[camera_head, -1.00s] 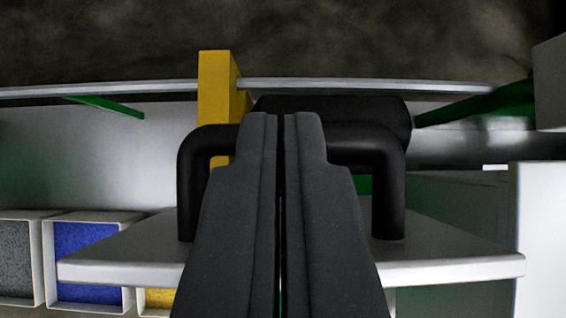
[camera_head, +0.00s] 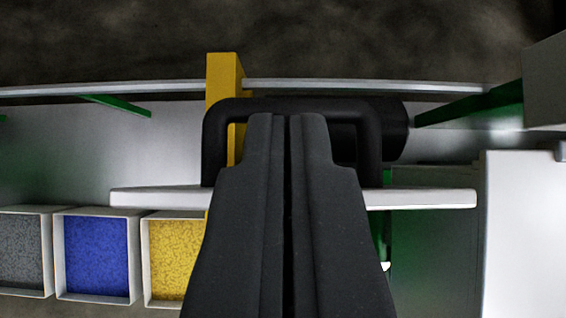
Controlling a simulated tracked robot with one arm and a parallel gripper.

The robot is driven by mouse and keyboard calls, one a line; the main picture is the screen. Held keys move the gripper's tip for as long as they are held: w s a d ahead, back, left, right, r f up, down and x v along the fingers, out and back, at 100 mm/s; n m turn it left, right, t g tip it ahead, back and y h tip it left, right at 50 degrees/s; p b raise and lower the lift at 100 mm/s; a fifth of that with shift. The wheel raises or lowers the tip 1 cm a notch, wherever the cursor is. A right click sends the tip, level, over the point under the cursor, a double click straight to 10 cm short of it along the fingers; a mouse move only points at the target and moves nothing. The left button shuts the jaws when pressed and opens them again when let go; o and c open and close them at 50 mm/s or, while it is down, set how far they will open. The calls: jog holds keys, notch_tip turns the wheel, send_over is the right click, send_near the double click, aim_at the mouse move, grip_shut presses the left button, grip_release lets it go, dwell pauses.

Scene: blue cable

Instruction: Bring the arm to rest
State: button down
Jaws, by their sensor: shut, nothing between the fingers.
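My gripper (camera_head: 287,118) points away from the camera in the middle of the view. Its two dark fingers lie close together with nothing between them. A black handle-like bar (camera_head: 300,108) on a white plate (camera_head: 420,198) shows behind and around the fingers. The fingers hide the middle of the plate and part of the bar. I cannot tell whether the fingers touch the bar. No blue cable shows.
Grey, blue (camera_head: 96,255) and yellow (camera_head: 175,262) bins stand at lower left. A yellow post (camera_head: 223,85) and a black cylinder (camera_head: 393,130) are behind the bar. A long pale rail (camera_head: 370,86) crosses the back. A white block (camera_head: 525,230) stands at right.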

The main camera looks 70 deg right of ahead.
jog(key=v, duration=0.7)
jog(key=w+a+r+n+t+y+b, duration=0.1)
jog(key=w+a+r+n+t+b, duration=0.3)
jog(key=w+a, duration=0.95)
jog(key=w+a+r+n+t+b, duration=0.3)
jog(key=w+a+r, duration=0.4)
jog(key=w+a, duration=0.7)
jog(key=s+a+r+n+t+y+b, duration=0.1)
jog(key=s+a+n+y+b, duration=0.1)
jog(key=a, duration=1.1)
jog(key=s+a+r+n+t+y+b, duration=0.1)
jog(key=s+a+n+t+y+b, duration=0.1)
jog(key=a, duration=1.2)
jog(key=s+a+r+n+t+y+b, duration=0.1)
jog(key=s+a+t+b, duration=0.1)
jog(key=a, duration=1.2)
jog(key=s+b, duration=0.1)
jog(key=s, duration=0.1)
jog(key=shift+s+n+y, duration=0.3)
jog(key=shift+n+y, duration=0.1)
jog(key=shift+a, duration=0.1)
